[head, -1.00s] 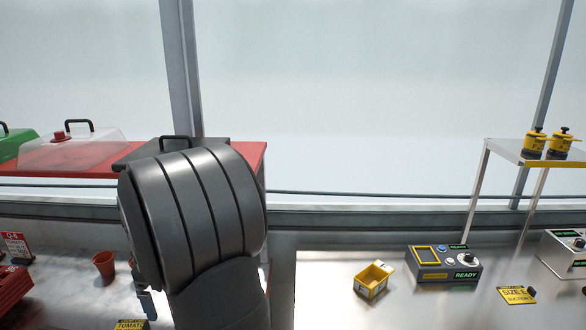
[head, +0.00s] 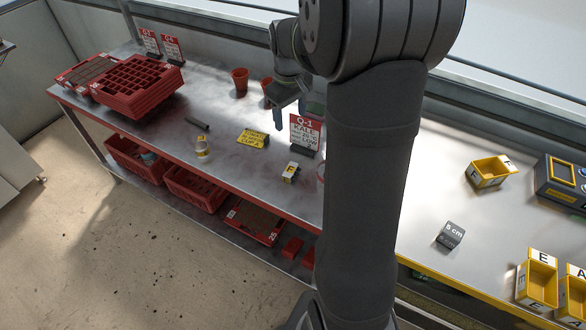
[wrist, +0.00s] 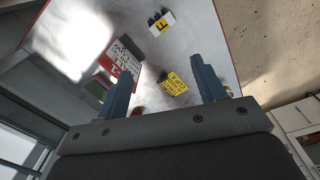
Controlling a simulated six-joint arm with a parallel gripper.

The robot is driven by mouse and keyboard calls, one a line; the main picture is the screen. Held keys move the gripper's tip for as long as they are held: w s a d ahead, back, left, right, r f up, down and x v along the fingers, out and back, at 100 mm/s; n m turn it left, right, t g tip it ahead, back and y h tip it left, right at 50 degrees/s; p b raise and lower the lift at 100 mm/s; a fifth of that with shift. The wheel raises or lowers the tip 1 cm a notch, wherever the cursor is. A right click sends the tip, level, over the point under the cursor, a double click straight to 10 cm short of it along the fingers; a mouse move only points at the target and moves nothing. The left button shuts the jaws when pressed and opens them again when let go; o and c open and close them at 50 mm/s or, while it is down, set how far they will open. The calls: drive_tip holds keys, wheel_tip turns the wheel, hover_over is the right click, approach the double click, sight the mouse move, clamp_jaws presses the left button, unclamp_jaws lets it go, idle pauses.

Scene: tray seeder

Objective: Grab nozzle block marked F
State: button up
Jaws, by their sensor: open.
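The nozzle block marked F (head: 290,172) is a small white block with a yellow face and dark parts. It sits on the metal bench near its front edge, left of my arm. In the wrist view, the block (wrist: 162,23) is near the top, its F readable, beyond the fingertips. My gripper (wrist: 161,68) is open and empty, its two blue fingers apart. In the head view, my gripper (head: 292,112) hangs above the bench, behind the block and apart from it; my arm partly hides it.
A red-and-white Q-1 sign (head: 306,132) stands just behind the block. A yellow tomato card (head: 253,138), a small cup (head: 203,149) and red pots (head: 240,82) are nearby. Red trays (head: 138,86) are far left. A yellow bin (head: 489,173) and dark 5 cm cube (head: 450,235) lie right.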

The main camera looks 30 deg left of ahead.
wheel_tip(320, 180, down, 2)
drive_tip(key=m, duration=0.6)
drive_tip(key=m+t, duration=0.1)
drive_tip(key=m, duration=0.6)
hover_over(292, 170)
wheel_tip(292, 170, down, 14)
drive_tip(key=shift+d+f, duration=0.15)
drive_tip(key=shift+f, duration=0.1)
drive_tip(key=f, duration=0.4)
drive_tip(key=shift+s+a+f, duration=0.15)
drive_tip(key=shift+a+f, duration=0.05)
drive_tip(key=shift+f, duration=0.55)
drive_tip(key=c, duration=1.1)
